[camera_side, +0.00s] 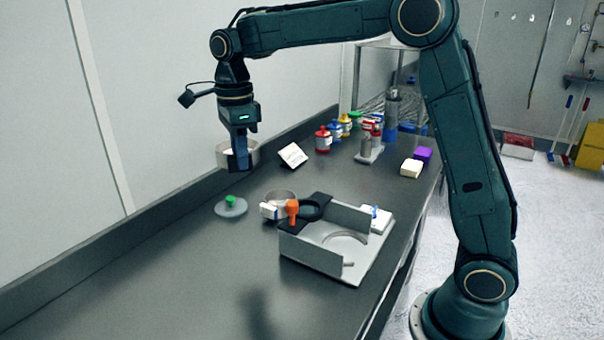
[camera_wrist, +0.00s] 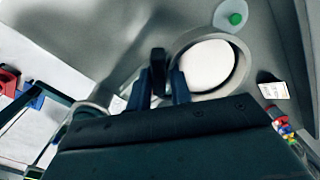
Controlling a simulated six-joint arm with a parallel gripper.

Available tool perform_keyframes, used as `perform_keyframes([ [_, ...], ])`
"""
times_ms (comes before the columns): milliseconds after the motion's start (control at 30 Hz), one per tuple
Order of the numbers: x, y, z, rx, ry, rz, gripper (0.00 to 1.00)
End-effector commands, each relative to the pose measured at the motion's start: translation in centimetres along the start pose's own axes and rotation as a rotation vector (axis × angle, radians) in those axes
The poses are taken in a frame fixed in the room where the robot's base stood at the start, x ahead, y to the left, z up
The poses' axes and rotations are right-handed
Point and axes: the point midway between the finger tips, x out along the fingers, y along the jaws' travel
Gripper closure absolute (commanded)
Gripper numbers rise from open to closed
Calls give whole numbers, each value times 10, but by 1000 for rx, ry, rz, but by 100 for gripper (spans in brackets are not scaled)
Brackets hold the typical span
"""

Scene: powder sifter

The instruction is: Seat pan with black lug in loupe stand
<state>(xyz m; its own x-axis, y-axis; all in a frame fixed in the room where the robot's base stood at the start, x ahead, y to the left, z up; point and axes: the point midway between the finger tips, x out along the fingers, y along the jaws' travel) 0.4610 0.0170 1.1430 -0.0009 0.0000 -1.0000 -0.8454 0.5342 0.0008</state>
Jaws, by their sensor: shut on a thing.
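My gripper (camera_side: 240,165) is shut on a round grey metal pan (camera_side: 251,152) and holds it in the air above the back of the bench. In the wrist view the pan (camera_wrist: 243,72) shows a pale, whitish inside, and a black lug (camera_wrist: 158,58) shows at my fingertips (camera_wrist: 163,82). The side view hides the lug behind my fingers. The loupe stand (camera_side: 312,256) is a grey metal bracket with upright walls and a round recess in its floor. It stands on the bench, right of and below my gripper. A black loupe ring (camera_side: 311,203) and orange knob (camera_side: 292,208) are at its back.
A grey disc lid (camera_side: 230,212) with a green knob lies left of the stand. Another round pan (camera_side: 280,196) sits behind the stand. A tilted white card (camera_side: 292,155), several coloured bottles (camera_side: 323,139) and white and purple blocks (camera_side: 423,154) are farther back. The front-left bench is clear.

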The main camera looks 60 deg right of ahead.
Motion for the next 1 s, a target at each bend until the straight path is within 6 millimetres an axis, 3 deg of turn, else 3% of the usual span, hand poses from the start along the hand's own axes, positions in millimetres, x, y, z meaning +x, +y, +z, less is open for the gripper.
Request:
perform_keyframes([
  [300,-34,0,0,0,-3,-4,100],
  [467,-35,3,-17,-41,-1,-2,100],
  [767,-42,13,-60,-157,-1,-2,100],
  [1000,-48,34,-112,-311,-2,-4,100],
])
